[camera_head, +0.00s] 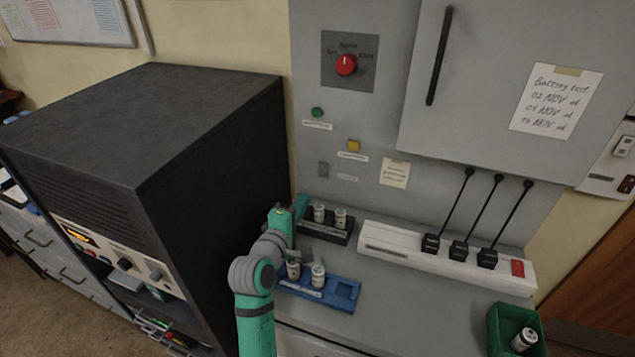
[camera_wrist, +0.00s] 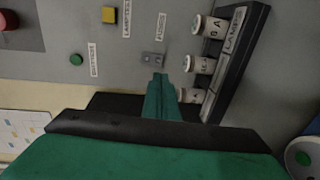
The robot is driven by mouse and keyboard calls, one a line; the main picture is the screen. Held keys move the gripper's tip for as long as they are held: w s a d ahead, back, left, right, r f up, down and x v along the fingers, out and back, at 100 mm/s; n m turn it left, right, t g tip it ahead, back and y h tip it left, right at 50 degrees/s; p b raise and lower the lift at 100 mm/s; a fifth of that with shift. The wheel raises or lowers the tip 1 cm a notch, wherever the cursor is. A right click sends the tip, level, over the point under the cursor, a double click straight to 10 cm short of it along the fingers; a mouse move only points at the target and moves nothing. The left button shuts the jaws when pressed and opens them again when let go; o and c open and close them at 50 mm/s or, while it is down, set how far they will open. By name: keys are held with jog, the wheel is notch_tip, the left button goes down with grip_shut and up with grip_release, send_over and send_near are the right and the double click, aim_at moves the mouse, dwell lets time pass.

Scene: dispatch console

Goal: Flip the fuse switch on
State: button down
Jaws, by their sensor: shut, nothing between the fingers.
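The fuse switch (camera_head: 323,169) is a small grey switch on the grey panel, below the green and yellow buttons. In the wrist view the fuse switch (camera_wrist: 152,59) sits beside a label that seems to read "fuses". My gripper (camera_head: 302,203) is shut and empty, in front of the panel, lower and left of the switch in the head view. In the wrist view my gripper (camera_wrist: 161,77) has its green fingertips just short of the switch in the picture. I cannot tell whether they touch it, nor which way the switch is set.
A black fuse tray (camera_head: 339,238) stands close by my fingers, holding white fuses. A blue tray (camera_head: 335,303) with two fuses lies in front. A white power strip (camera_head: 390,245) with black plugs is to the right. A dark cabinet (camera_head: 215,150) stands left of my arm.

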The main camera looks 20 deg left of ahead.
aim_at(322, 176)
jog(key=w, duration=0.3)
jog(key=w+f, duration=0.1)
jog(key=w, duration=0.7)
jog(key=shift+w+d+f, duration=0.1)
jog(key=shift+d+f, duration=0.1)
jog(key=shift+w+f, duration=0.1)
jog(key=shift+w, duration=0.1)
jog(key=shift+s, duration=0.15)
jog(key=s, duration=0.3)
jog(key=s+r, duration=0.1)
jog(key=s, duration=0.6)
jog(key=shift+s+a+r, duration=0.15)
jog(key=shift+s+a, duration=0.05)
jog(key=shift+s, duration=0.1)
